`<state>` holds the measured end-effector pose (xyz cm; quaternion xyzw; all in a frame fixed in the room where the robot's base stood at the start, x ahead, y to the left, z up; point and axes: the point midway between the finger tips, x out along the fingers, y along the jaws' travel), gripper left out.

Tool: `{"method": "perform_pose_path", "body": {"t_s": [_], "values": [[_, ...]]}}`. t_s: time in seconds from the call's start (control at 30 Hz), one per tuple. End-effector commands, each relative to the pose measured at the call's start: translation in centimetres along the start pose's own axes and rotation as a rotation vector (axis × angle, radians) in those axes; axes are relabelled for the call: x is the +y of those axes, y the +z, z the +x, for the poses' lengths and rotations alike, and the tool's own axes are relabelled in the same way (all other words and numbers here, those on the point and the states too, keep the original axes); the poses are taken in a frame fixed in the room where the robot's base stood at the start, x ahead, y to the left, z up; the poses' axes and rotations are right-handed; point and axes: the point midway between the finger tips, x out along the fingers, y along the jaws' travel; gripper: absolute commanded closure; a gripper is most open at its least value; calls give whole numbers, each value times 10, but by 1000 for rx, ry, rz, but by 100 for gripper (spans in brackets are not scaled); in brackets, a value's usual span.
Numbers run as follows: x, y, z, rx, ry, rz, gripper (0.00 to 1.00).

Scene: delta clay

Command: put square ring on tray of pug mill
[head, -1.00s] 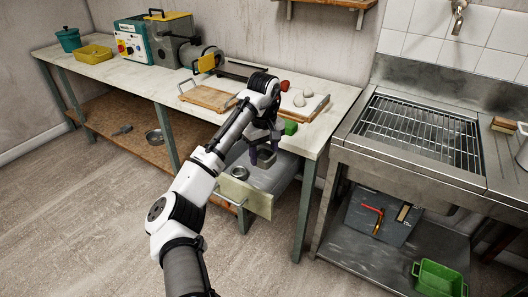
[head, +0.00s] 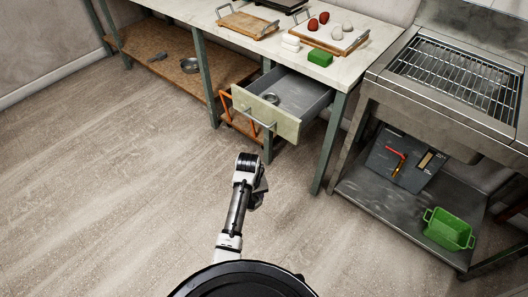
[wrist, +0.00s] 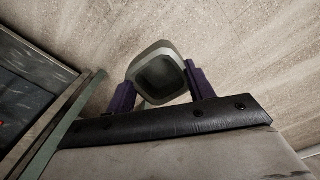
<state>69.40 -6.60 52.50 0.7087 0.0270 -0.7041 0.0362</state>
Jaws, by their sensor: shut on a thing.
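In the wrist view, my gripper (wrist: 160,92) is shut on the square ring (wrist: 158,47), a grey-green rounded-square piece with a dark hollow, between its purple fingers. In the head view, my gripper (head: 259,190) hangs low over the floor in front of the bench; the ring cannot be made out there. A wooden tray with metal handles (head: 248,25) lies on the bench at the top, well apart from my gripper. The pug mill's body is out of view now.
An open drawer (head: 268,112) sticks out below the bench, with a round metal piece (head: 271,98) in it. A green block (head: 320,57), white blocks (head: 291,42) and a board (head: 345,43) with red and white lumps stand on the bench. Open floor (head: 120,190) lies left.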

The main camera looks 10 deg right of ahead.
Motion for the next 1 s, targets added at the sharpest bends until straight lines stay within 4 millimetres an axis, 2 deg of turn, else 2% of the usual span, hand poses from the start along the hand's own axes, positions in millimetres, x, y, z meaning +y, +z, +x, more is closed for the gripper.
{"method": "perform_pose_path", "body": {"t_s": [0.03,0.2,0.4,0.5,1.0], "values": [[-9,9,22,-9,7,-4,74],[-39,31,90,-6,1,34,74],[-66,59,154,-11,-10,84,74],[-72,61,164,-6,-13,95,74],[-74,61,164,-6,-14,90,74]]}}
